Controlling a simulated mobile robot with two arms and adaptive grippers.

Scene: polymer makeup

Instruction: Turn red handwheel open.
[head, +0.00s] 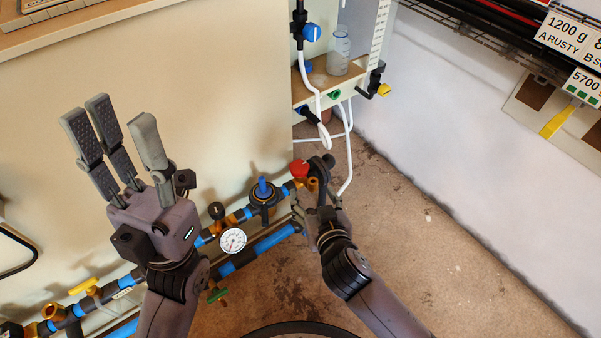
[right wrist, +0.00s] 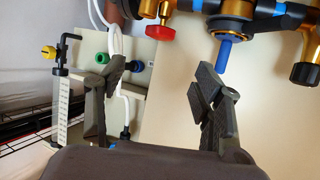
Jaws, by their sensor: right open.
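The red handwheel (head: 299,168) is at the right end of the pipe run in the head view. In the right wrist view the red handwheel (right wrist: 160,33) is near the top, on a brass valve body. My right gripper (head: 313,183) is close beside it in the head view, partly hiding the valve. In the right wrist view my right gripper (right wrist: 162,78) is open, with nothing between its fingers. The wheel shows above the gap there; I see no grip on it. My left gripper (head: 112,118) is raised, open and empty, in front of the beige panel.
A blue-handled valve (head: 263,188) and a pressure gauge (head: 232,240) sit left of the wheel on the pipes. White hoses (head: 346,150) hang behind my right gripper. A shelf with a clear bottle (head: 339,52) is above. The floor to the right is clear.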

